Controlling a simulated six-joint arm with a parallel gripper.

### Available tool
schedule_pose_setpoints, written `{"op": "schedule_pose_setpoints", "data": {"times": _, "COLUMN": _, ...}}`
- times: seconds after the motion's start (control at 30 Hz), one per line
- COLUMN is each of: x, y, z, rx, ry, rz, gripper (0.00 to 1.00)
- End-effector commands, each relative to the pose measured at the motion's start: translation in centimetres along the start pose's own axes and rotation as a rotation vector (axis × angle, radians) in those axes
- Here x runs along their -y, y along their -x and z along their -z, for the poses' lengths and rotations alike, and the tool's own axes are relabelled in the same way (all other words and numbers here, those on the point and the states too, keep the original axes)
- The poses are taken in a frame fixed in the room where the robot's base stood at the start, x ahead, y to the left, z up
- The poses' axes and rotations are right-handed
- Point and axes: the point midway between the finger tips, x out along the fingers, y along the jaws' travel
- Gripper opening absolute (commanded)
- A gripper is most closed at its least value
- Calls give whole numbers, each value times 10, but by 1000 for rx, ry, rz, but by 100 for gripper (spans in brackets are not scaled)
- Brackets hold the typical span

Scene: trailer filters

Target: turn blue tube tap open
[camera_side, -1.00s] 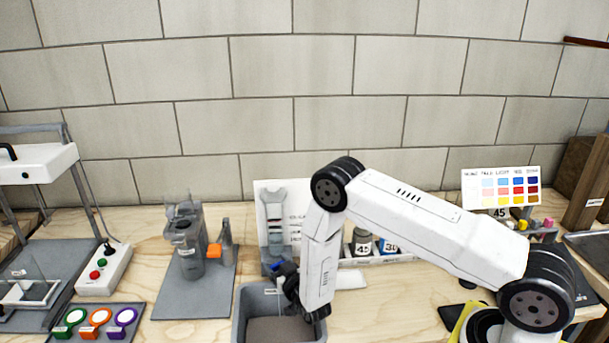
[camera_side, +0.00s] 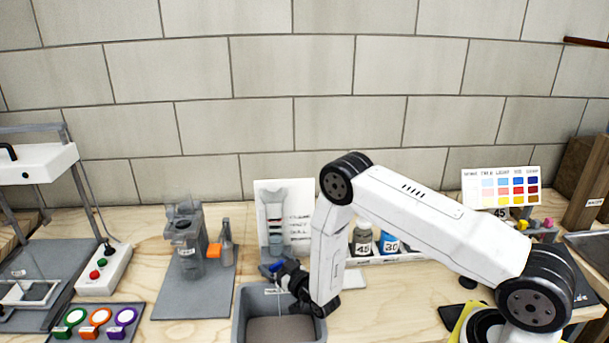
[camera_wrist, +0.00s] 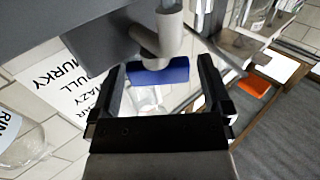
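The blue tap handle (camera_side: 277,267) is at the foot of the grey tube stand (camera_side: 276,238) against the wall, above the back of the grey bin. In the wrist view the blue handle (camera_wrist: 160,71) lies ahead of my gripper, between the lines of its two fingers, below a grey spout. My gripper (camera_side: 286,272) is close to the handle in the side view. In the wrist view my gripper (camera_wrist: 163,75) has its black fingers spread wide apart, with nothing held between them. I cannot tell whether either finger touches the handle.
The grey bin (camera_side: 240,315) stands below the tap. A white card with writing (camera_side: 301,215) is behind the tube. A grey mat with a jug (camera_side: 186,250) is on the left.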

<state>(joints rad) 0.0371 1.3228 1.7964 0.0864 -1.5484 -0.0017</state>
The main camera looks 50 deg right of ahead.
Motion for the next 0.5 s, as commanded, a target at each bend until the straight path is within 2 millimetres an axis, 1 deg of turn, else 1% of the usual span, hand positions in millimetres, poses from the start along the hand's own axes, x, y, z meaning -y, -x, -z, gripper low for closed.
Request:
{"op": "schedule_pose_setpoints", "data": {"times": 0.27, "x": 0, "y": 3, "z": 0, "rx": 1, "ry": 0, "rz": 0, "gripper": 100}}
{"op": "schedule_pose_setpoints", "data": {"times": 0.37, "x": 0, "y": 8, "z": 0, "rx": 2, "ry": 0, "rz": 0, "gripper": 100}}
{"op": "schedule_pose_setpoints", "data": {"times": 0.5, "x": 0, "y": 20, "z": 0, "rx": 2, "ry": 0, "rz": 1, "gripper": 100}}
